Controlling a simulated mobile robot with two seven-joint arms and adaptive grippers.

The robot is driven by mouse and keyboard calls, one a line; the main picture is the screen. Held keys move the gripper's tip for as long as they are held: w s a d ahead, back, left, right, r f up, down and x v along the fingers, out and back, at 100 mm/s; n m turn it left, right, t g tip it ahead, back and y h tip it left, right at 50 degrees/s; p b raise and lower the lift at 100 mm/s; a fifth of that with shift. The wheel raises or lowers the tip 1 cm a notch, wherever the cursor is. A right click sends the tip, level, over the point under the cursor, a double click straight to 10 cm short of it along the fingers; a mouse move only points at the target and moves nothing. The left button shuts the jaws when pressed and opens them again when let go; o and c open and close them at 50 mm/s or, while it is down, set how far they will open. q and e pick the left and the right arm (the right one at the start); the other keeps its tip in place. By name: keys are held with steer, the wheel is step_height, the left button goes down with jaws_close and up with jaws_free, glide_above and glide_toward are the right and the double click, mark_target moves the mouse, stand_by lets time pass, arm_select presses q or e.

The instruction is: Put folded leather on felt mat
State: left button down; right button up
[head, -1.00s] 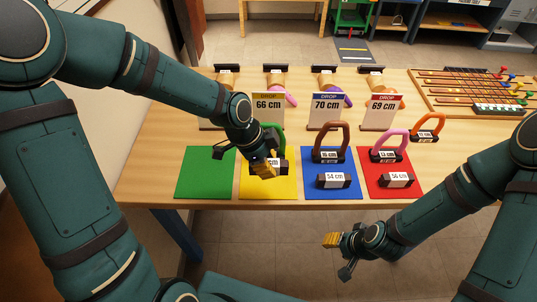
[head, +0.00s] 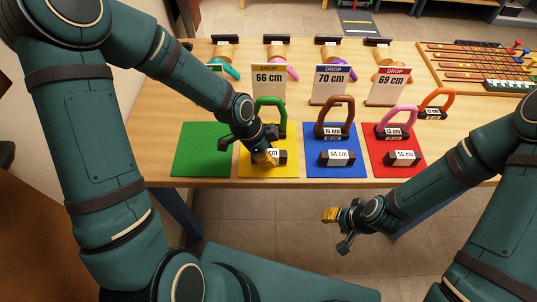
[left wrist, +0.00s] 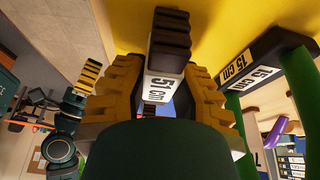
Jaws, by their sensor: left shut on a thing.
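My left gripper (head: 264,158) is shut on a dark folded piece with a white label (head: 282,157), at the yellow mat (head: 254,171). In the left wrist view its label reads 51 cm (left wrist: 166,88) and it sits between the yellow fingers, with the yellow mat (left wrist: 225,22) close behind. I cannot tell whether it touches the mat. Similar pieces lie on the blue mat (head: 316,170), labelled 54 cm (head: 337,158), and on the red mat (head: 385,171), labelled 56 cm (head: 402,158). The green mat (head: 203,150) is bare. My right gripper (head: 335,224) is off the table's front edge, apparently empty.
A green arch (head: 270,107) with a dark labelled base stands behind the held piece. Brown (head: 335,112), pink (head: 396,119) and orange (head: 436,100) arches stand to the right. Drop cards such as the 66 cm one (head: 268,84) stand behind. A strung rack (head: 475,65) is back right.

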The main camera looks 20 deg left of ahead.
arm_select(q)
steer(key=shift+f, duration=0.25)
steer(key=c, duration=0.9)
jaws_free()
steer(key=shift+o, duration=0.2)
steer(key=shift+r, duration=0.1)
